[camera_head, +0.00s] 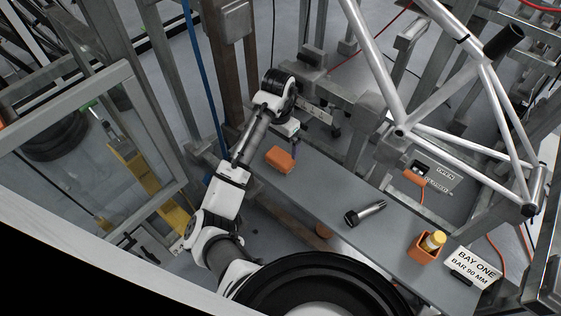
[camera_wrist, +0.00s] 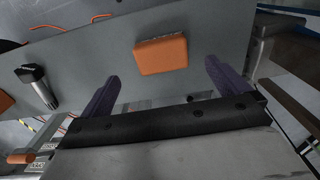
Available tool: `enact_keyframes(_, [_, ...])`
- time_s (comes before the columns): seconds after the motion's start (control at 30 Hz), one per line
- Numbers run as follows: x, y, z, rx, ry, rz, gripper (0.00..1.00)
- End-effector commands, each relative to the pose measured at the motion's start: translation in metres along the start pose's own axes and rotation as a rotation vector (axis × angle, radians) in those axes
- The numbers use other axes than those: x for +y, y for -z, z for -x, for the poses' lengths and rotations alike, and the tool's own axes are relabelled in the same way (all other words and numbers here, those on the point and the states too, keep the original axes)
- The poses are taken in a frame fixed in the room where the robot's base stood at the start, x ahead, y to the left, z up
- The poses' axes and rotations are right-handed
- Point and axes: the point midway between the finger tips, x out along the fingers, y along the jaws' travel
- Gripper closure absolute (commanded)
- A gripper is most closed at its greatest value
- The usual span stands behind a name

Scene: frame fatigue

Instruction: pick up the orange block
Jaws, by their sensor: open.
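The orange block (camera_head: 280,159) lies flat on the grey bench (camera_head: 330,215), near its far left end. In the wrist view the orange block (camera_wrist: 161,56) shows whole, just beyond the fingertips and between their lines. My gripper (camera_head: 294,142) is beside the block in the head view, slightly to its upper right. Its fingers are small there, and I cannot tell its height above the bench. In the wrist view my gripper (camera_wrist: 162,72) has its two dark fingers wide apart, with nothing between them.
A black and silver tool (camera_head: 365,213) lies mid-bench. An orange bin (camera_head: 422,252) with a yellow-capped item stands right of it, beside a BAY ONE sign (camera_head: 474,264). A silver bicycle frame (camera_head: 400,130) rises behind the bench. Steel posts (camera_head: 226,70) stand close to my arm.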

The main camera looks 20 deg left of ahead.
Motion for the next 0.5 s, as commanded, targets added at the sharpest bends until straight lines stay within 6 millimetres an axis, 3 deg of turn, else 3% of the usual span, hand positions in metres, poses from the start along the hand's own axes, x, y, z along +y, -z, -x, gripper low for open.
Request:
enact_keyframes(0.03, [0.002, 0.000, -0.015, 0.000, -0.005, 0.000, 0.00])
enact_keyframes(0.1, [0.001, 0.001, -0.024, 0.001, -0.002, 0.001, 0.00])
enact_keyframes(0.37, [-0.001, 0.002, -0.041, 0.001, 0.001, 0.000, 0.00])
enact_keyframes(0.5, [-0.001, 0.006, -0.060, -0.002, 0.001, 0.001, 0.00])
